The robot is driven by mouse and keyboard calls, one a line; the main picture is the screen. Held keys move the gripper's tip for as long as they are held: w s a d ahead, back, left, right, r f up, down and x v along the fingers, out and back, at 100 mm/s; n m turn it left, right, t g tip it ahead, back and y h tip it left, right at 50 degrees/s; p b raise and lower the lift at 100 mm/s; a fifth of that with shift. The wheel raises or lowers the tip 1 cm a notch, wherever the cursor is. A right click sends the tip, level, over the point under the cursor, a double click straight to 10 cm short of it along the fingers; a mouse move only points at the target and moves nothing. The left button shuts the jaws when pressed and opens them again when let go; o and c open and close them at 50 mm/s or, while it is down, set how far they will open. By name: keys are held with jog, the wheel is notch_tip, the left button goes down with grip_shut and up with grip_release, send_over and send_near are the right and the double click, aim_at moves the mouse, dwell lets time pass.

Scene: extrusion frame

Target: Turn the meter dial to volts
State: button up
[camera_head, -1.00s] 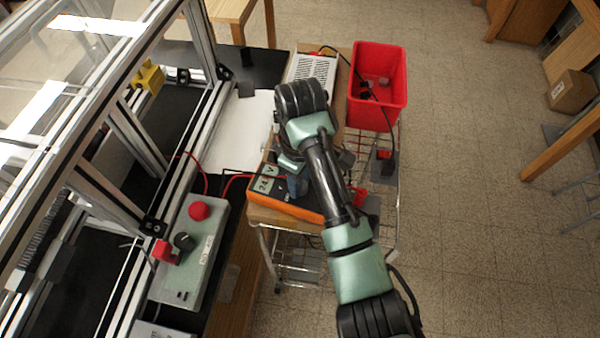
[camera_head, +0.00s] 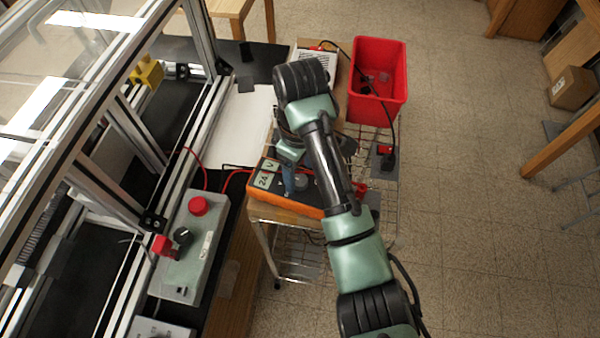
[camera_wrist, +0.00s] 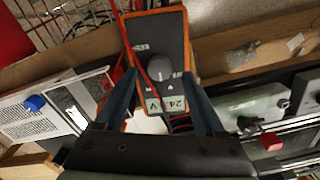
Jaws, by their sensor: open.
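The orange-edged meter (camera_head: 290,208) lies on the wooden cart top, with a pale display reading 24 V. Its round grey dial (camera_wrist: 158,68) shows in the wrist view near the middle of the dark face; its pointer direction is hard to read. My gripper (camera_wrist: 158,82) is open, with its two blue fingers on either side of the meter face and the dial between them. I cannot tell how far the fingertips are above the face. In the head view my arm hides part of the meter and its dial.
A grey control box (camera_head: 195,250) with a red button and black knob stands left, beside the extrusion frame (camera_head: 120,130). A red bin (camera_head: 377,75) stands behind right. Red leads run by the meter. A white power supply (camera_head: 318,62) sits behind my arm.

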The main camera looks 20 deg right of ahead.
aim_at(300, 179)
notch_tip(300, 179, up, 11)
jog(key=p, duration=0.7)
jog(key=shift+f+p, duration=0.15)
jog(key=shift+p, duration=0.25)
jog(key=w+a+r+t+b, duration=0.2)
jog(key=w+a+r+t, duration=0.8)
jog(key=w+r, duration=0.4)
jog(key=a+r+m+t+y+b, duration=0.2)
jog(key=a+r+t, duration=0.25)
jog(key=r, duration=0.75)
jog(key=s+r+m+t+h+b, duration=0.1)
jog(key=s+r+m+t, duration=0.3)
jog(key=s+r+t, duration=0.9)
jog(key=s+r+h, duration=0.1)
jog(key=s+r, duration=0.5)
jog(key=r, duration=0.4)
jog(key=shift+s+d+r+m+b, duration=0.2)
jog(key=shift+s+r+m+b, duration=0.1)
jog(key=shift+s+m, duration=0.1)
